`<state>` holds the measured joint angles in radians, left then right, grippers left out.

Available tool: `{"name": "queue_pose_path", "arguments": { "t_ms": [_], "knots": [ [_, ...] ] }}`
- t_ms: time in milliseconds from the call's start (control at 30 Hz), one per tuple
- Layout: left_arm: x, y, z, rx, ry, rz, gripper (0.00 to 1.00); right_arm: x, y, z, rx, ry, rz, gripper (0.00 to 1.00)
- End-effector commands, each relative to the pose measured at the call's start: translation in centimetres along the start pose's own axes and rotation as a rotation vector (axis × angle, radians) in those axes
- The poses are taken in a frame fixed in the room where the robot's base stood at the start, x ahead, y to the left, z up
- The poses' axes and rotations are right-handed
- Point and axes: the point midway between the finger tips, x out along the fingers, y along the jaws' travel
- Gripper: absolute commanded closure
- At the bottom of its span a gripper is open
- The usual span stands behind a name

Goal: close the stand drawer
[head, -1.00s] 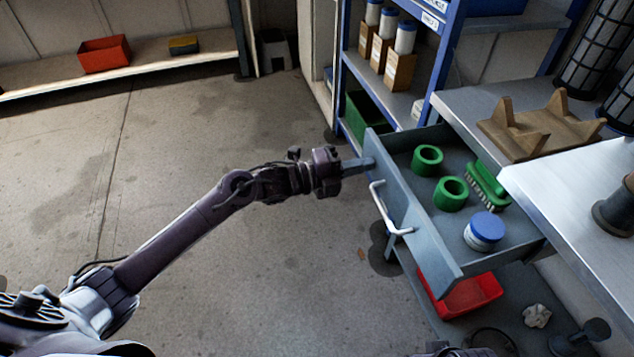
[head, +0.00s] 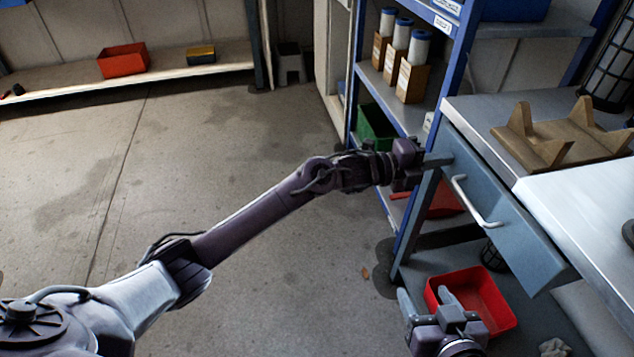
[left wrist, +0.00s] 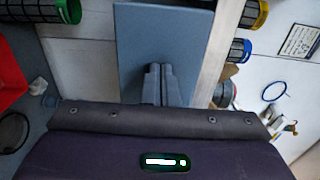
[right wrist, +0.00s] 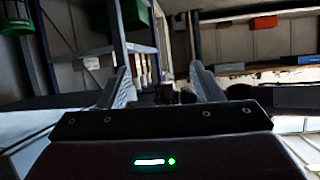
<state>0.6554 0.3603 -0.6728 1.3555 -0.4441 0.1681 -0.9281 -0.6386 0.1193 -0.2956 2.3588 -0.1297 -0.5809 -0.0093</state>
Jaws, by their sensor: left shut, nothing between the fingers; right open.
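The stand drawer's blue-grey front (head: 515,232), with a white bar handle (head: 473,203), sits close against the metal stand in the head view, and its inside is hidden. My left gripper (head: 437,160) is shut and empty, its fingertips at the upper left part of the drawer front, left of the handle. In the left wrist view the shut fingers (left wrist: 160,84) meet the flat drawer front (left wrist: 165,35). My right gripper (head: 426,304) is low, left of the red bin, open and empty; its spread fingers show in the right wrist view (right wrist: 167,85).
A red bin (head: 500,318) stands on the shelf below the drawer. A wooden cradle (head: 560,133) rests on the stand top (head: 475,112). A blue-framed rack (head: 440,75) with bottles and boxes is behind. The floor to the left is clear.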

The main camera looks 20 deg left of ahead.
Motion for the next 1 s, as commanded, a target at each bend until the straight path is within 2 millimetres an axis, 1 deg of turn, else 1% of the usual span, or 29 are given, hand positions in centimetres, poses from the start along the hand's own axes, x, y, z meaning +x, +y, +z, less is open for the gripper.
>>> {"name": "queue_pose_path", "arguments": {
  "t_ms": [33, 100, 200, 300, 400, 600, 1000],
  "knots": [
    [0.5, 0.1, 0.0, 0.001, 0.001, 0.0, 1.0, 0.1, 0.1, -1.4, -0.003, 0.069, 0.002, 0.4],
    [0.9, 0.1, 0.0, 0.001, 0.001, 0.0, 1.0, 0.1, 0.3, -3.5, -0.007, 0.16, 0.005, 0.4],
    [1.5, 0.1, 0.0, 0.001, 0.0, 0.0, 1.0, -0.3, 0.4, -5.9, -0.012, 0.267, 0.008, 0.4],
    [1.9, 0.1, 0.0, 0.001, 0.0, 0.0, 1.0, -0.7, 0.5, -7.7, -0.016, 0.346, 0.009, 0.4],
    [2.2, 0.1, 0.0, 0.0, -0.001, 0.001, 1.0, -1.0, 0.5, -8.8, -0.018, 0.399, 0.01, 0.4],
    [2.5, -0.1, 0.0, 0.0, -0.002, 0.0, 1.0, -1.4, 0.5, -9.7, -0.02, 0.44, 0.011, 0.4],
    [2.5, -0.3, 0.1, 0.001, -0.004, -0.006, 1.0, -1.4, 0.5, -9.7, -0.02, 0.44, 0.011, 0.4]
  ]
}}
